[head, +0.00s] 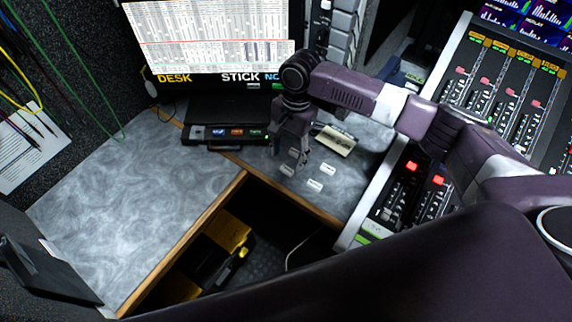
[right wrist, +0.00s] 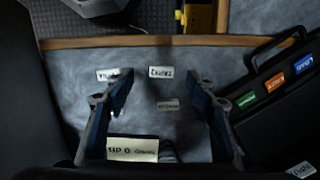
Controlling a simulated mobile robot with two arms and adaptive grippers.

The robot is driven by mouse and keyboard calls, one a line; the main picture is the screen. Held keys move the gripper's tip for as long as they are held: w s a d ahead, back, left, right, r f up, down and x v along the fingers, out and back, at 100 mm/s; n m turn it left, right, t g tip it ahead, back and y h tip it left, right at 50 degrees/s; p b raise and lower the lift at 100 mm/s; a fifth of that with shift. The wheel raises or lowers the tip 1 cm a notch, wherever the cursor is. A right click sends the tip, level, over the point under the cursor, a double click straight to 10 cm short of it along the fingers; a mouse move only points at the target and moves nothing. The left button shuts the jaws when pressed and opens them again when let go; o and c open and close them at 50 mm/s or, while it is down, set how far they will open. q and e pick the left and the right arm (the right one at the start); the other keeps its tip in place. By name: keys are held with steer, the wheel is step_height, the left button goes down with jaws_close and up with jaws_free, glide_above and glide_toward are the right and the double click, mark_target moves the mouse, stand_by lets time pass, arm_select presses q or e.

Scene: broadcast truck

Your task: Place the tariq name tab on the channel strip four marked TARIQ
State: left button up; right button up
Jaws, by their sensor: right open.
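Several small white name tabs lie on the grey desktop; in the head view one is at the right (head: 328,169) and one at the front (head: 314,184). In the right wrist view, tabs show between and near my fingers: one at the far middle (right wrist: 160,73), one at the left (right wrist: 108,75), one nearer (right wrist: 168,105). Their lettering is too small or inverted to tell which reads TARIQ. My right gripper (head: 289,156) is open and empty above the tabs, pointing down. The mixing console (head: 520,100) is at the right; its strip names are unreadable. My left gripper is out of view.
A cream block (head: 334,141) lies behind the tabs. A black case (head: 226,132) with coloured labels stands left of them, below a lit screen (head: 215,38). A wooden edge (head: 225,200) borders a dark opening holding a yellow-black item (head: 228,240).

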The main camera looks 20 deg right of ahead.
mark_target(287, 169)
steer(key=f, duration=0.5)
steer(key=shift+w+d+f, duration=0.15)
steer(key=shift+w+d, duration=0.05)
steer(key=shift+w, duration=0.1)
steer(key=shift+s+a+f, duration=0.1)
steer(key=shift+a+f, duration=0.05)
steer(key=shift+f, duration=0.1)
steer(key=c, duration=1)
